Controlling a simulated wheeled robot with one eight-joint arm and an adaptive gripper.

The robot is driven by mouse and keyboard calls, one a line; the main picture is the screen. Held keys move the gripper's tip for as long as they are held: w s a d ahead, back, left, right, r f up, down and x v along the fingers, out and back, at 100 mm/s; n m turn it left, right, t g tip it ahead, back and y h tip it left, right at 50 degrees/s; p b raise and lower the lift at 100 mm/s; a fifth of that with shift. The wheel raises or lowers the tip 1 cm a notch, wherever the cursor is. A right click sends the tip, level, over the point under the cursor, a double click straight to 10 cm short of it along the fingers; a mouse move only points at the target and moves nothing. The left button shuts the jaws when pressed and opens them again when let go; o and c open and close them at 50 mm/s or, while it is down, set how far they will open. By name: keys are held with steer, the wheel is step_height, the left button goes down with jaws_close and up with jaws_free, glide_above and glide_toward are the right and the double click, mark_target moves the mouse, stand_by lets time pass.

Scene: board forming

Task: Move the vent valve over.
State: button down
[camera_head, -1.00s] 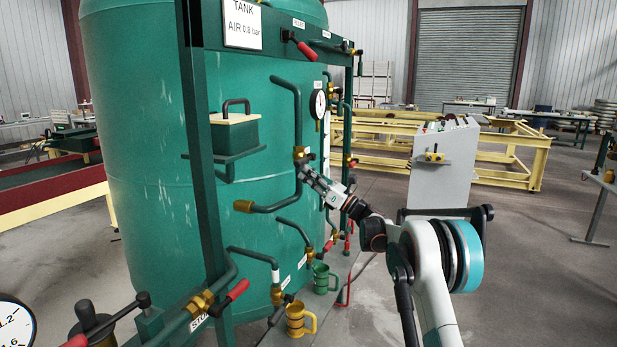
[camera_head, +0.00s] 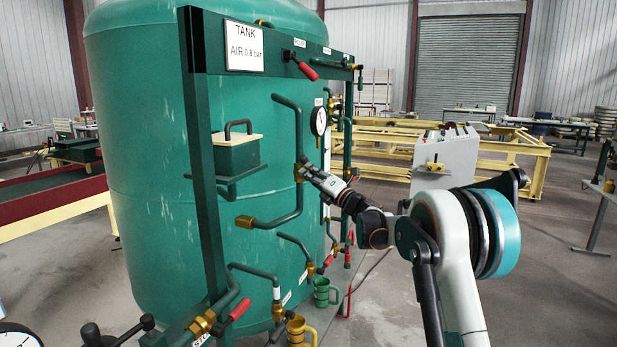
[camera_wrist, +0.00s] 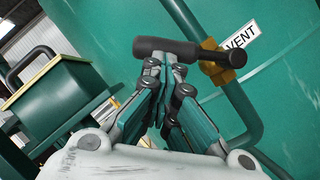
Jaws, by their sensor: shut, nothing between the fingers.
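The vent valve has a brass body (camera_wrist: 211,62) on a green pipe, beside a white VENT label (camera_wrist: 241,35) in the wrist view. Its black handle (camera_wrist: 168,48) is a bar lying across the picture in front of the brass body. In the head view the brass valve body (camera_head: 300,172) is small, and its handle is hard to make out. My gripper (camera_wrist: 164,70) is shut and empty, with its fingertips at the near side of the black bar. I cannot tell whether they touch it. In the head view my gripper (camera_head: 310,172) is right at the valve.
The large green tank (camera_head: 155,170) stands behind the pipes. A pressure gauge (camera_head: 319,121) is above right of the valve, and a green box (camera_head: 235,155) on a shelf is to the left. Red-handled valves and mugs (camera_head: 321,292) are below.

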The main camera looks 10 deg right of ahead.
steer(key=w+d+r+m+p, duration=0.1)
steer(key=w+d+r+p, duration=0.1)
steer(key=r, duration=0.3)
steer(key=shift+w+d+p, duration=0.3)
steer(key=shift+w+p, duration=0.2)
steer(key=shift+w, duration=0.35)
steer(key=shift+r, duration=0.1)
